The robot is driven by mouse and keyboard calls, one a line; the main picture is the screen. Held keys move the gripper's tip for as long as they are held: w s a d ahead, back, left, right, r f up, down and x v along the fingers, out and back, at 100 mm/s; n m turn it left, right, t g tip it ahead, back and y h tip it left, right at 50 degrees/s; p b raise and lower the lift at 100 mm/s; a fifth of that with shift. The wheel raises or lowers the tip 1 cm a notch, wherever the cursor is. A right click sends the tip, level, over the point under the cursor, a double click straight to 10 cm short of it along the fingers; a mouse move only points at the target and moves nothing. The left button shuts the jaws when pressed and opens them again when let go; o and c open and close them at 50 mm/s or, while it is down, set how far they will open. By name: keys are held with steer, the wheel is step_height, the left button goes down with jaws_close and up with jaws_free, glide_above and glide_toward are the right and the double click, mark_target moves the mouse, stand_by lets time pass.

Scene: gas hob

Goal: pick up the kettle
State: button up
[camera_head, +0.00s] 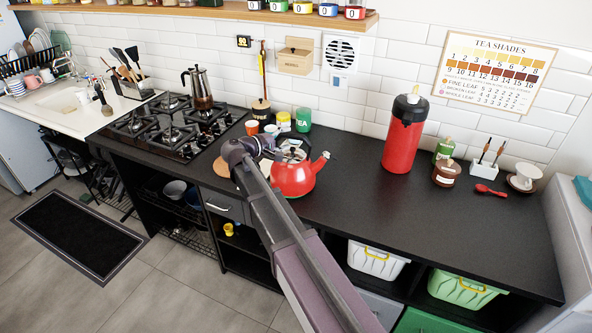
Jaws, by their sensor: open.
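The red kettle (297,181) stands upright on the black counter (350,210) to the right of the gas hob, its spout pointing right. Its dark handle arches over the lid. My arm crosses in front of the kettle's left side and hides part of it. My gripper (272,149) is at the kettle's upper left, close to the handle and lid. It is open. The fingers are small and partly covered, so I cannot tell whether they touch the handle.
Cups and a green tea tin (303,119) stand close behind the kettle. A moka pot (199,88) is on the hob (165,127). A tall red flask (403,137) stands right of the kettle. The counter between kettle and flask is clear.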

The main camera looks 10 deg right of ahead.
mark_target(289, 137)
steer(key=shift+x, duration=1.5)
jaws_close()
